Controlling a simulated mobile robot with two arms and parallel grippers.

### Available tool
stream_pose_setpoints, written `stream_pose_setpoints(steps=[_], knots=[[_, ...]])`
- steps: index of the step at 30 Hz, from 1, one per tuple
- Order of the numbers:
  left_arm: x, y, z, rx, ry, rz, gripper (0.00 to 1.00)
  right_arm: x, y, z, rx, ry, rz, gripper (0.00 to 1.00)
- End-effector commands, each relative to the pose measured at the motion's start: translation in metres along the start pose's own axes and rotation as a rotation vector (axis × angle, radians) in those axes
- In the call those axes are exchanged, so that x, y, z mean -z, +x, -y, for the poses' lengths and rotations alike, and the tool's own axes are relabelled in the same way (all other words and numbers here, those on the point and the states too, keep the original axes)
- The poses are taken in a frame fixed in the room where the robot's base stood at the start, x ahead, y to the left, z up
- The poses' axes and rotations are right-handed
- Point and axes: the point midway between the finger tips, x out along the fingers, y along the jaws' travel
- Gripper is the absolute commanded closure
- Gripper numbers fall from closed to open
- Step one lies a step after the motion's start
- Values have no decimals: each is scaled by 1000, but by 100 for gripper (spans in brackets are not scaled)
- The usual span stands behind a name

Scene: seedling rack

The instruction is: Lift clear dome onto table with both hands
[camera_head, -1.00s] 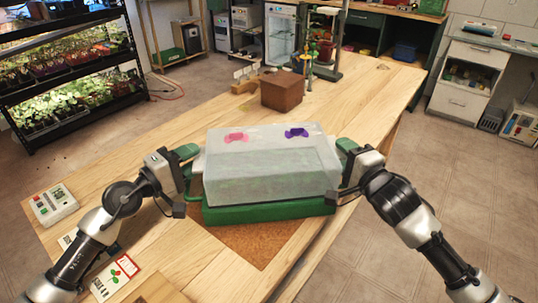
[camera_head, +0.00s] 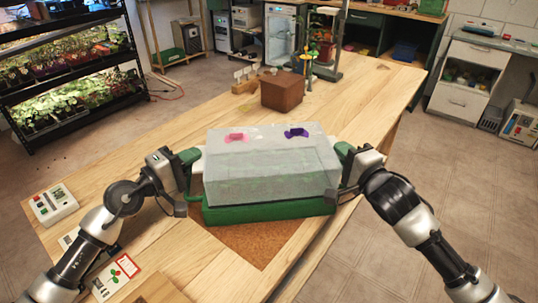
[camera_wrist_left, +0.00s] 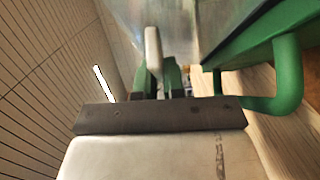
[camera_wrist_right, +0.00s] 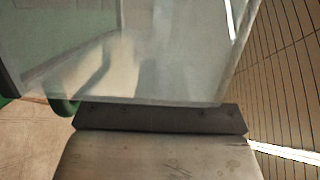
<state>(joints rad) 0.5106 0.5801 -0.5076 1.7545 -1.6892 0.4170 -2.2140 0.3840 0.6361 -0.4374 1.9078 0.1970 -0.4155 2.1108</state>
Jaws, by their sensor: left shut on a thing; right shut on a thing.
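The clear dome (camera_head: 265,172) is a cloudy, see-through box-shaped cover with a pink and a purple mark on top. It sits over the green tray (camera_head: 270,213); I cannot tell whether a gap separates them. My left gripper (camera_head: 193,158) is shut on the dome's left end, at a pale tab (camera_wrist_left: 153,48) seen in the left wrist view. My right gripper (camera_head: 343,152) is shut at the dome's right end. In the right wrist view the dome wall (camera_wrist_right: 150,60) hides the right fingertips. The tray's green handle (camera_wrist_left: 290,75) shows beside my left gripper.
The tray stands on a brown mat (camera_head: 258,243) on the wooden table (camera_head: 150,160). A brown block (camera_head: 282,91) stands behind the dome. A white device (camera_head: 54,204) and cards (camera_head: 115,275) lie at left. Bare tabletop lies left of and behind the dome.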

Motion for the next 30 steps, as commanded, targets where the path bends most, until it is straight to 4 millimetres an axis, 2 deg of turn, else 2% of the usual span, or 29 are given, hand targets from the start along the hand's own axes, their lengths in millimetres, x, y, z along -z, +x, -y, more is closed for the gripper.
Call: stream_pose_setpoints(steps=[5, 17, 30], knots=[[0, 0, -9, 0, 0, -1, 100, 0, 0, 9, 0, -1, 0, 100], [0, 0, -49, 0, 0, -1, 100, 0, 0, 49, 1, 0, -1, 100], [1, 0, -50, -1, 1, -1, 100, 1, 0, 50, 1, -1, -1, 100]])
